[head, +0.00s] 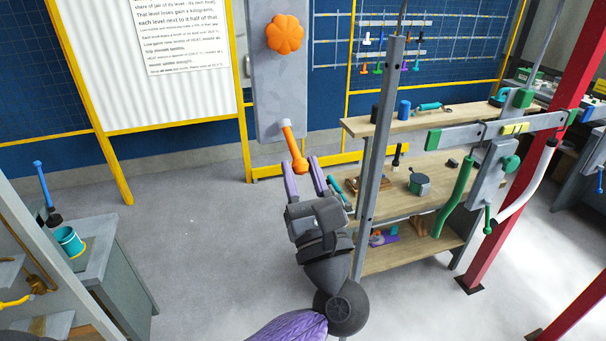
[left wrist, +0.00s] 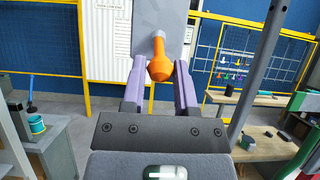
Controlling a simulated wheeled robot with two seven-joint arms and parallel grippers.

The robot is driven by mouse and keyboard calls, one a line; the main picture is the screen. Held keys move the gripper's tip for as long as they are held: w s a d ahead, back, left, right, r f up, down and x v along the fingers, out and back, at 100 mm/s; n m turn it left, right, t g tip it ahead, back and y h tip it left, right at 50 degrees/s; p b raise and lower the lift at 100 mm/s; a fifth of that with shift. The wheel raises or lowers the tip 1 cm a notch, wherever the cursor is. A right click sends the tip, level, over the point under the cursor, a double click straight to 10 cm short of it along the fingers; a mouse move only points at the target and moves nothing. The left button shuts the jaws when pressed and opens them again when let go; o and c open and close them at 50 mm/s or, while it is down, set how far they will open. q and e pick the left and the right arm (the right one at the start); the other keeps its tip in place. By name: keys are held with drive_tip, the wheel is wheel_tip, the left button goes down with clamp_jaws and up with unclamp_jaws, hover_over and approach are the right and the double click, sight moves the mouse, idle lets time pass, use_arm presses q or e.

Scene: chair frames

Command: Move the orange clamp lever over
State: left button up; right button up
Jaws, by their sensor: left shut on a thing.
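The orange clamp lever (head: 292,147) hangs from a pale pivot at the lower part of a grey upright panel (head: 278,85), its round knob end downward and tilted slightly right. In the left wrist view the lever (left wrist: 159,60) shows its knob between my two purple fingers. My left gripper (head: 302,166) is shut on the knob end of the lever. The finger contact is partly hidden by the knob and fingers. An orange scalloped knob (head: 285,33) sits higher on the same panel. My right gripper is not in view.
A grey post (head: 378,150) stands just right of my left gripper. Behind it is a wooden shelf unit (head: 425,180) with tools. A grey cabinet (head: 110,255) with a teal cup (head: 70,241) stands at left. The floor (head: 200,220) between is clear.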

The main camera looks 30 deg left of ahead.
use_arm(q)
drive_tip(key=shift+w+a+f+b, duration=0.15)
drive_tip(key=shift+f+b, duration=0.15)
drive_tip(key=shift+f, duration=0.15)
drive_tip(key=shift+w+a+f+b, duration=0.1)
drive_tip(key=shift+f+b, duration=0.15)
drive_tip(key=shift+f, duration=0.15)
drive_tip(key=shift+w+a+f+b, duration=0.15)
drive_tip(key=shift+a+f+b, duration=0.05)
drive_tip(key=shift+f+b, duration=0.25)
drive_tip(key=shift+w+a+f+b, duration=0.1)
drive_tip(key=shift+a+f+b, duration=0.05)
drive_tip(key=shift+f+b, duration=0.3)
drive_tip(key=shift+w+a+f, duration=0.1)
drive_tip(key=shift+w, duration=0.05)
drive_tip(key=shift+a, duration=0.1)
